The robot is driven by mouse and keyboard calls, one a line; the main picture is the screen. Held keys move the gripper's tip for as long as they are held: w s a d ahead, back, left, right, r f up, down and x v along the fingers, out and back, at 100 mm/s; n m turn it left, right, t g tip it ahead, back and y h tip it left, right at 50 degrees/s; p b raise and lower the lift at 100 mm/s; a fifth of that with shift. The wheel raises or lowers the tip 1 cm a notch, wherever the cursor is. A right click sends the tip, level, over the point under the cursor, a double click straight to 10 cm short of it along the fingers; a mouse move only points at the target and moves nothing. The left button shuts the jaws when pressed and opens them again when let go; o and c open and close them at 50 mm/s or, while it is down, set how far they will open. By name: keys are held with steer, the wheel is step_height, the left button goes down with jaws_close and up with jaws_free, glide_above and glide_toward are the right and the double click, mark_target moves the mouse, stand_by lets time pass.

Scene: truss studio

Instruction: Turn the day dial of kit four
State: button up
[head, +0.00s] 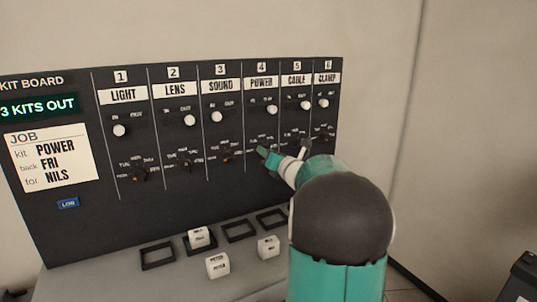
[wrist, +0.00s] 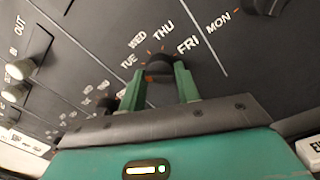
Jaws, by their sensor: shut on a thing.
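The kit four column, headed POWER (head: 261,83), is on the dark upright board. Its day dial (wrist: 159,66) is a small dark knob with day words around it; TUE, WED, THU and FRI read in the wrist view. My gripper (wrist: 160,78) is shut on this dial, one green finger on each side. In the head view my gripper (head: 264,152) reaches the dial from the front right and mostly hides it. I cannot clearly tell which day the dial points at. The white kit four switch knob (head: 271,109) sits at the right end of its slot.
The job card (head: 52,157) reads POWER, FRI, NILS; the display (head: 39,107) reads 3 KITS OUT. A blue LOG button (head: 68,203) is below. White name blocks (head: 217,265) and dark square frames (head: 157,256) lie on the ledge. Kit five's dial (wrist: 268,5) is close by.

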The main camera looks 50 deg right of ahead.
steer(key=m, duration=1.4)
steer(key=m+g+h, duration=0.1)
steer(key=m, duration=1.4)
steer(key=shift+a+h, duration=0.2)
steer(key=shift+h, duration=0.1)
steer(key=shift+r+m, duration=0.1)
steer(key=shift+m, duration=0.3)
steer(key=o, duration=1)
steer(key=shift+c, duration=0.2)
steer(key=v, duration=1.3)
steer(key=shift+s, duration=0.35)
steer(key=shift+a, duration=0.2)
